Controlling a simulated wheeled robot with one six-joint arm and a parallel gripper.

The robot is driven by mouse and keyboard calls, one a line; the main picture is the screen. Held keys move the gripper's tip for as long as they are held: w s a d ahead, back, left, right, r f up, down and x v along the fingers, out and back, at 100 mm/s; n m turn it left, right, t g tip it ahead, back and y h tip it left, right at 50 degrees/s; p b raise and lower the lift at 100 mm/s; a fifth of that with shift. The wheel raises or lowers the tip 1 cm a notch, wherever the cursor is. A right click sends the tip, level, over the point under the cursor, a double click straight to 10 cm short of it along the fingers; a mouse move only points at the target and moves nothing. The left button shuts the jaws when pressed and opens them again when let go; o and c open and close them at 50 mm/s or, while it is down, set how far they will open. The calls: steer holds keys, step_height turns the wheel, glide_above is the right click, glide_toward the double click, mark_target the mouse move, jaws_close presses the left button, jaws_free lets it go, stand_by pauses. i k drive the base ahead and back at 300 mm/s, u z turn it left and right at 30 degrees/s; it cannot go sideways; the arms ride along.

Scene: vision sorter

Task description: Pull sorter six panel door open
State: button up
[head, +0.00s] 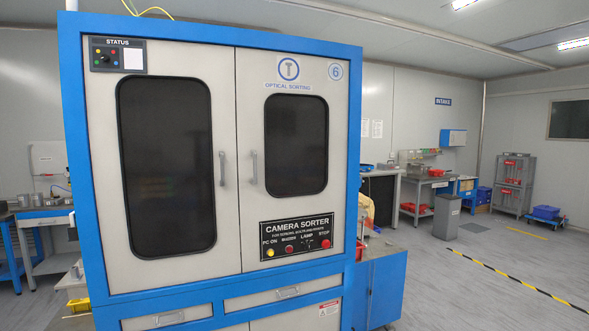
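The camera sorter is a tall cabinet with a blue frame (73,150) and stands close in front of me in the head view. A round "6" badge is on its right door (250,110), which has a smaller dark window (296,145) and a vertical grey handle (254,167) near its left edge. The left door (170,62) has a larger dark window (167,165) and a handle (223,168) near its right edge. Both doors look shut, meeting at a narrow seam. My gripper is not in view.
A control panel (294,238) with buttons is low on the right door. Drawers (283,298) are below the doors. A blue cabinet (375,290) stands against the sorter's right side. Open grey floor (470,280) lies to the right, with a bin (447,217) and shelf cart (514,185) farther back.

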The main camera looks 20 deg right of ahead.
mark_target(292, 109)
steer(key=k, duration=0.55)
steer(key=u, duration=0.5)
steer(key=i, duration=1.75)
steer(key=z, duration=0.7)
